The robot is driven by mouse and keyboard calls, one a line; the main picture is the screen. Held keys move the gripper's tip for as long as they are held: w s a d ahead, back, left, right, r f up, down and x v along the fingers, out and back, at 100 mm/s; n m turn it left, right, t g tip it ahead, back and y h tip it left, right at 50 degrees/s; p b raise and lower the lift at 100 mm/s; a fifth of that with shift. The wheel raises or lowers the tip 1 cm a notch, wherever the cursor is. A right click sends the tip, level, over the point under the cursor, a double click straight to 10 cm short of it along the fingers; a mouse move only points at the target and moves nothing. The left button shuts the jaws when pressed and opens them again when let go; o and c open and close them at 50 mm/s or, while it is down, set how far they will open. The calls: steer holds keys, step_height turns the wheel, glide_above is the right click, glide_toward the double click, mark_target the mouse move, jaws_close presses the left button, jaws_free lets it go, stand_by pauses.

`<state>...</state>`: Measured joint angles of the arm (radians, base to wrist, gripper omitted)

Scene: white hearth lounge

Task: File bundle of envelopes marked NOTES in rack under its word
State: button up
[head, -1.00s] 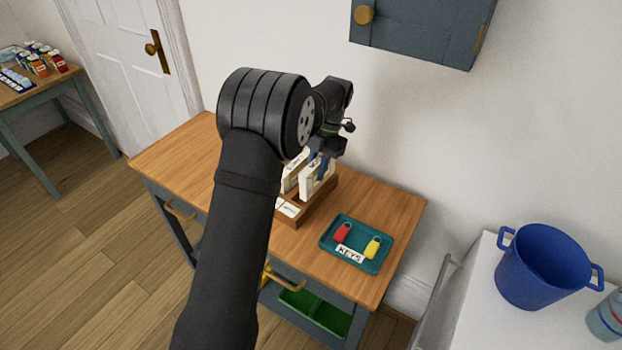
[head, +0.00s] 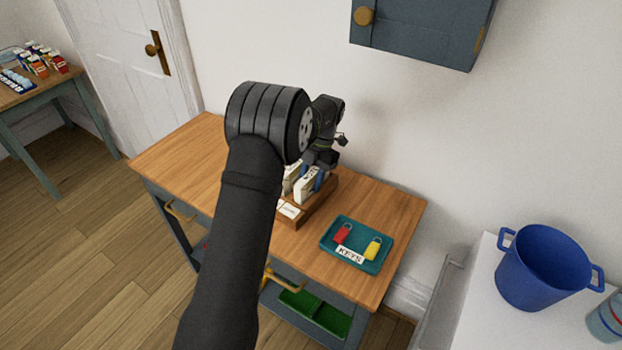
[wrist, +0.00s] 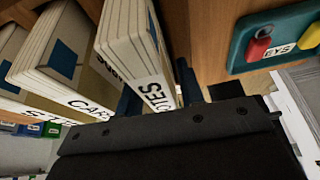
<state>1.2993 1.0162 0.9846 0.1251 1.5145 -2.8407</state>
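The NOTES bundle (wrist: 128,42) is a stack of cream envelopes with a blue patch, standing in the wooden rack. It shows in the head view (head: 307,186) just below my gripper (head: 322,172). In the wrist view, blue finger parts of my gripper (wrist: 157,94) lie on both sides of the bundle, and it appears shut on it. The rack (head: 318,212) also holds another bundle (wrist: 62,48) above a label starting "CAR" (wrist: 90,107). How deep the NOTES bundle sits is unclear.
A teal tray (head: 331,255) marked KEYS, with red and yellow key tags, lies right of the rack on the wooden table (head: 392,205). A blue bucket (head: 540,278) stands on a white surface at right. A wall cabinet (head: 425,28) hangs above. The table's left end is clear.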

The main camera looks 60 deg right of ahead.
mark_target(310, 174)
steer(key=shift+o, duration=0.4)
steer(key=shift+r, duration=0.1)
steer(key=v, duration=1.2)
steer(key=shift+r, duration=0.1)
steer(key=x, duration=1.1)
steer(key=shift+a+f, duration=0.2)
steer(key=shift+f, duration=0.15)
steer(key=shift+r, duration=1.65)
steer(key=shift+f, duration=0.1)
